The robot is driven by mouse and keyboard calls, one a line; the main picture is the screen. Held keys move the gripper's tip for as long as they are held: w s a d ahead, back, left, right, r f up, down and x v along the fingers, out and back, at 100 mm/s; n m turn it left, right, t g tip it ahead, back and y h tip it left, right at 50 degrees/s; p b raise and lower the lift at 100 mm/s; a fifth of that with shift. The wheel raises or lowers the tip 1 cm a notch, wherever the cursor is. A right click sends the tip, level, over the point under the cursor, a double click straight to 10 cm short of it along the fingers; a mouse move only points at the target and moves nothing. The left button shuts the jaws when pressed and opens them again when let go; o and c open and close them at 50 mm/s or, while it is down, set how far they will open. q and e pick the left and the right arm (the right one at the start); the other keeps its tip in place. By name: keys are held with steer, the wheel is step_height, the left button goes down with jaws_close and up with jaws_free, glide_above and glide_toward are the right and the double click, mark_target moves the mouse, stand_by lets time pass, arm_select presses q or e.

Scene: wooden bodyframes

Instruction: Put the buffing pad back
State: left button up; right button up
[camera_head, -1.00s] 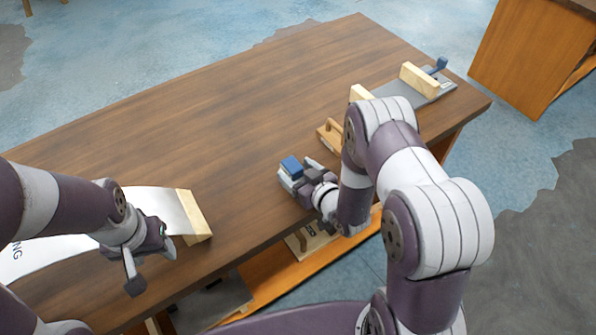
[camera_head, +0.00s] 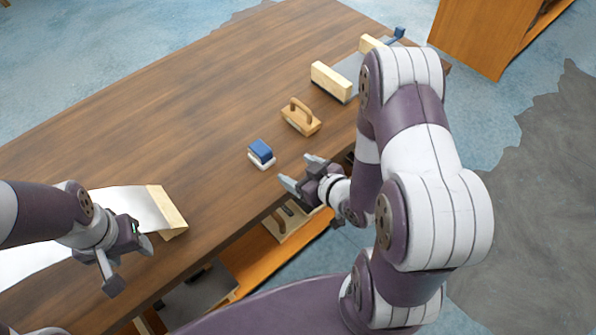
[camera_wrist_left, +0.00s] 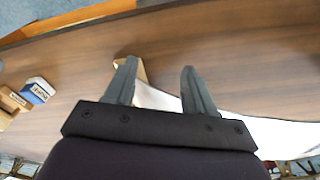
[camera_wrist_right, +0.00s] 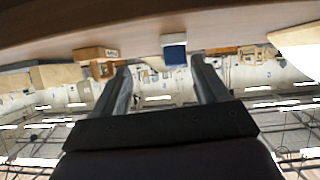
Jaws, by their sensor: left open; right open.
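The buffing pad, a small block with a blue top and white base (camera_head: 261,154), rests on the table near its front edge. It also shows in the left wrist view (camera_wrist_left: 38,90), with lettering on its white side, and beyond the fingers in the right wrist view (camera_wrist_right: 174,48). My right gripper (camera_head: 299,170) is open and empty, just right of the pad and apart from it, by the table's front edge. My left gripper (camera_head: 130,266) is open and empty near the front left of the table, by a white sheet with a wooden end bar (camera_head: 166,207).
A wooden block with a handle (camera_head: 301,116) sits behind and right of the pad. Farther right are a pale wooden bar (camera_head: 331,82) and a grey plate with a blue clamp (camera_head: 399,33). A lower shelf (camera_head: 262,262) lies under the table's front. The table's middle is clear.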

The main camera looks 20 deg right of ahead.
steer(key=shift+w+d+r+g+h, duration=0.2)
steer(key=shift+w+d+g+h, duration=0.2)
steer(key=shift+g, duration=0.2)
steer(key=shift+w+d+r+g+h, duration=0.2)
steer(key=shift+w+d+g+h, duration=0.15)
steer(key=shift+g, duration=0.25)
steer(key=s+a+r+m+g+h, duration=0.2)
steer(key=s+r+m+g, duration=0.2)
steer(key=s+r+g, duration=0.3)
steer(key=s+g, duration=0.1)
steer(key=s, duration=0.3)
steer(key=shift+r, duration=0.25)
